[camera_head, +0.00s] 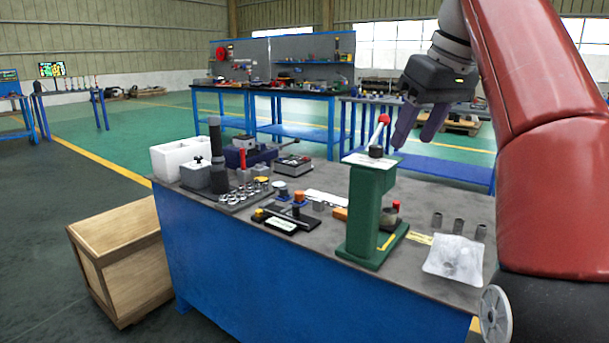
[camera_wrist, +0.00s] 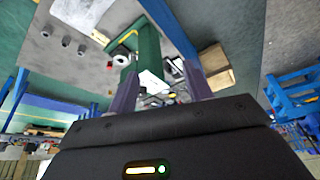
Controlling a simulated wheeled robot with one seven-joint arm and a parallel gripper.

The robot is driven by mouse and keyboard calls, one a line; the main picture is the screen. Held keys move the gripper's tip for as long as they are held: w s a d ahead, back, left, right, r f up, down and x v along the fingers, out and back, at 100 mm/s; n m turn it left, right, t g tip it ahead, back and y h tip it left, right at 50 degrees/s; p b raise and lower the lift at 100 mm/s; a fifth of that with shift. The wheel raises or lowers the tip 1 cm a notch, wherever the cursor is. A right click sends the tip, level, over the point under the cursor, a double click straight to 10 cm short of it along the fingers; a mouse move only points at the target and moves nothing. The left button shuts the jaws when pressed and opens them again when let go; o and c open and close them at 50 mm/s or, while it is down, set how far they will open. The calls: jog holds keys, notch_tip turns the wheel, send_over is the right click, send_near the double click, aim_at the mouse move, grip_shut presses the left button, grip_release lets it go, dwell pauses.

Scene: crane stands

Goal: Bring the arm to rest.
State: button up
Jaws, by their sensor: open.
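My gripper (camera_head: 418,125) is open and empty. It hangs in the air above the right part of the blue workbench (camera_head: 240,265), just right of and above the green press (camera_head: 370,205). The press has a lever with a red knob (camera_head: 384,119), close to the left of my fingers in the head view. My red arm reaches down the right side of that view. In the wrist view my two purple fingers stand apart (camera_wrist: 160,95), with the green press (camera_wrist: 149,45) showing beyond and between them.
The bench top holds a clear bag (camera_head: 455,258), several grey cylinders (camera_head: 458,225), a socket tray (camera_head: 245,193), white bins (camera_head: 178,157) and a blue vise (camera_head: 248,155). A wooden crate (camera_head: 120,260) stands at the bench's left. More benches (camera_head: 290,125) stand behind, across open green floor.

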jog(key=s+f+m, duration=0.2)
jog(key=s+f, duration=0.4)
jog(key=f, duration=0.5)
jog(key=s+a+f+m+t+h, duration=0.1)
jog(key=s+f+m, duration=0.1)
jog(key=s+f, duration=0.4)
jog(key=s+f+m+h, duration=0.1)
jog(key=s+f, duration=0.6)
jog(key=f, duration=0.9)
jog(key=shift+a+m+t, duration=0.25)
jog(key=shift+m+t, duration=0.05)
jog(key=shift+m, duration=0.3)
